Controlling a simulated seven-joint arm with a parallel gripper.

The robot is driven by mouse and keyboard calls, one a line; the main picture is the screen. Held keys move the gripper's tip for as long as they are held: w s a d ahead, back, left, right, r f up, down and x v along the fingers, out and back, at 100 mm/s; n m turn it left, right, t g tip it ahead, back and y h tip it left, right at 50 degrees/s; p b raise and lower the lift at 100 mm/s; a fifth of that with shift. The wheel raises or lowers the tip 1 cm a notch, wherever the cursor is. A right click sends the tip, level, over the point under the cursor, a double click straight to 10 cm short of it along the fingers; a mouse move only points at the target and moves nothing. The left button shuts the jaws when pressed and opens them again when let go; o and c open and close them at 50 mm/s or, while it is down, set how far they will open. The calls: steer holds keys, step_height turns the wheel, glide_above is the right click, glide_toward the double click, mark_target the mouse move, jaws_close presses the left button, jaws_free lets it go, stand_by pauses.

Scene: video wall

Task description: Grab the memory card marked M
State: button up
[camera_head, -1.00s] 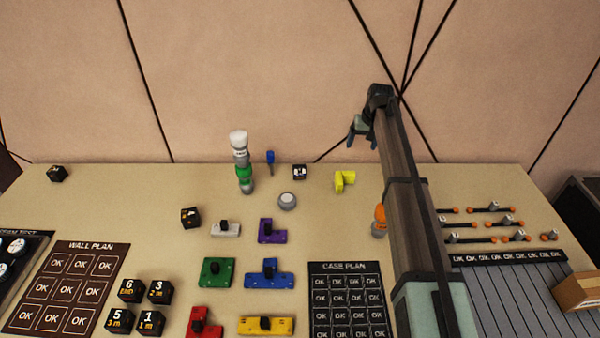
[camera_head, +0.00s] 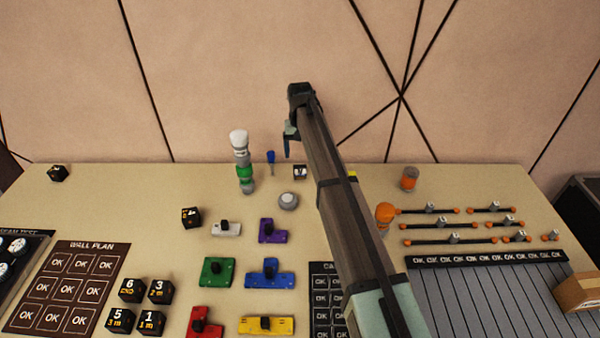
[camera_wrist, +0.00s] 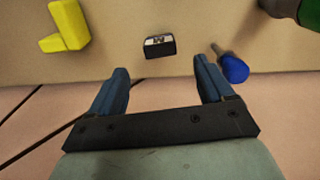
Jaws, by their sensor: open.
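A small black card-like block (camera_head: 300,172) with a white label stands near the back edge of the table, partly beside my arm. In the wrist view the block (camera_wrist: 160,47) lies just beyond the gap between my fingers, and its label seems to carry an M. My gripper (camera_head: 289,143) is above the back edge of the table, over and slightly left of the block. In the wrist view my gripper (camera_wrist: 160,68) is open and empty, with the block roughly centred between the fingertips and apart from them.
A blue-handled tool (camera_wrist: 235,69) is close to the right finger. A yellow L-shaped piece (camera_wrist: 66,24) is left of the block. A stacked green, grey and white column (camera_head: 243,165) stands to the left. Other black cubes (camera_head: 191,217) are farther left.

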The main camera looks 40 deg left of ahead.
mark_target(300, 165)
step_height(300, 165, down, 10)
steer(key=shift+a, duration=0.15)
stand_by(0.5)
steer(key=shift+c, duration=0.4)
steer(key=c, duration=1)
steer(key=shift+o, duration=0.2)
